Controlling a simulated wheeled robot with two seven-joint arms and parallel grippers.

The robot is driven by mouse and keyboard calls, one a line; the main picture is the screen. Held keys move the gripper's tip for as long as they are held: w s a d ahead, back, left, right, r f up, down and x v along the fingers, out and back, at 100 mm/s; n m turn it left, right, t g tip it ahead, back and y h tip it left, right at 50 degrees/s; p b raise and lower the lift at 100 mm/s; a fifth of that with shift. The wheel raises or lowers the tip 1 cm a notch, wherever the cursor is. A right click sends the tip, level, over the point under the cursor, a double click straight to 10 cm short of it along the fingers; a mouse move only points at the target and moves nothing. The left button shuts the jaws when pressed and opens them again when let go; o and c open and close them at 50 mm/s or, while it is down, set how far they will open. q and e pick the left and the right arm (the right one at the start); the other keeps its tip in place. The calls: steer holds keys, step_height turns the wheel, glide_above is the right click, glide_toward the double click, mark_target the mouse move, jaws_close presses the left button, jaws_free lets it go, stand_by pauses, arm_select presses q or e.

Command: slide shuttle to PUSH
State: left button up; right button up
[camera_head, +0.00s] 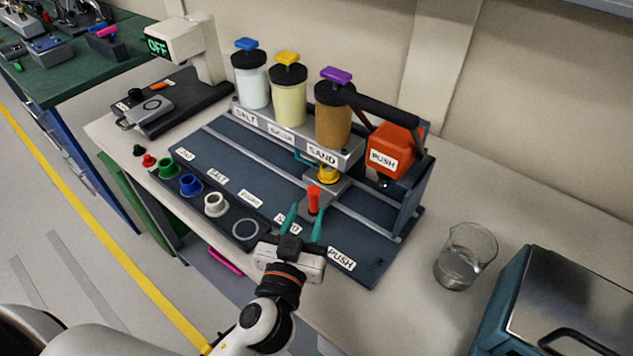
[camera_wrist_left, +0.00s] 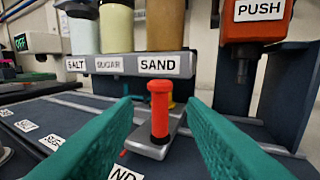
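The shuttle is a small grey plate (camera_wrist_left: 150,146) with an upright red handle (camera_head: 314,199) and a yellow cup (camera_head: 327,174). It sits on the rails of the dark station board, below the SAND label (camera_head: 322,155). The red handle also shows in the wrist view (camera_wrist_left: 159,112), where it partly hides the cup. My left gripper (camera_head: 305,218) is open, its teal fingers on the near side of the handle. In the wrist view the handle stands centred between the fingers, with gaps on both sides. The PUSH label (camera_head: 341,259) is farther right along the board. My right gripper is not in view.
An orange PUSH unit (camera_head: 390,150) hangs from a dark frame over the right end of the rails. Jars stand on the grey shelf behind. Green, blue and white cups line the board's left front. A glass beaker (camera_head: 465,257) stands right of the board.

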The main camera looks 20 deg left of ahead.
mark_target(313, 199)
arm_select(q)
steer(key=w, duration=0.2)
steer(key=w+p, duration=0.1)
steer(key=w, duration=0.2)
steer(key=w+p, duration=0.1)
steer(key=w, duration=0.2)
steer(key=shift+a, duration=0.25)
steer(key=shift+c, duration=0.4)
jaws_close()
